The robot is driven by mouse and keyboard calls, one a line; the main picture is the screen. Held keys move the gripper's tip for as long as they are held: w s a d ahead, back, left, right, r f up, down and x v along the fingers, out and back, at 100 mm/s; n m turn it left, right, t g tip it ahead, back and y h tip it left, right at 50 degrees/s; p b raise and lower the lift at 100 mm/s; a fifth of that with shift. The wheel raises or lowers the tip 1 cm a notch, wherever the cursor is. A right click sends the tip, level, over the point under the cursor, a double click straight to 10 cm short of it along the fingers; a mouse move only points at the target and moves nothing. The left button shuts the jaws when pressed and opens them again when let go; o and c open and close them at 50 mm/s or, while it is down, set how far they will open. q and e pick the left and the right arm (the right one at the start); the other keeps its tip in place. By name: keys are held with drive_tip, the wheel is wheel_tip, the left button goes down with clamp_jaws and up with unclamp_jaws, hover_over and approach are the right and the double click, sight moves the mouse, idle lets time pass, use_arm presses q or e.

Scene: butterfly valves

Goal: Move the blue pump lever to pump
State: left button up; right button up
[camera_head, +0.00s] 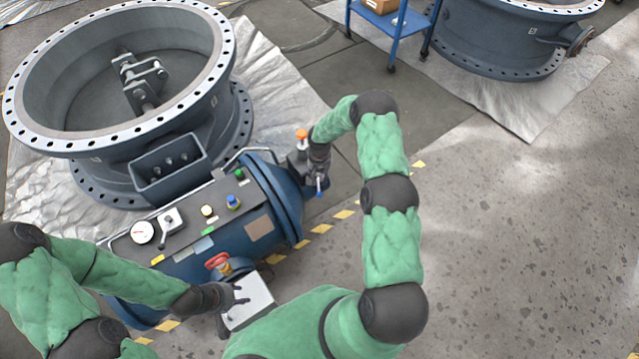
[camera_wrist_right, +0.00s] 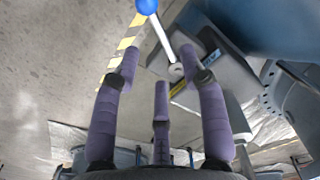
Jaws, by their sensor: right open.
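The blue-tipped pump lever shows in the right wrist view as a metal rod (camera_wrist_right: 161,37) with a blue ball (camera_wrist_right: 147,6) at its end. It rises from a round pivot on a grey block. My right gripper (camera_wrist_right: 160,66) is open, with its three fingers spread around the near end of the rod; I cannot tell if they touch it. In the head view the right gripper (camera_head: 319,168) is at the right end of the blue cylinder, with the blue lever tip (camera_head: 320,193) just below it. My left gripper (camera_head: 238,304) looks open, over a white box.
The blue cylinder (camera_head: 240,237) carries a gauge (camera_head: 142,232), knobs and a red-handled valve (camera_head: 217,261). A large flanged valve body (camera_head: 215,115) stands behind it. A blue cart (camera_head: 394,40) is at the back. The floor at right is clear.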

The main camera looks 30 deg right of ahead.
sight(319, 182)
wheel_tip(319, 182, down, 5)
drive_tip(key=shift+b, duration=0.65)
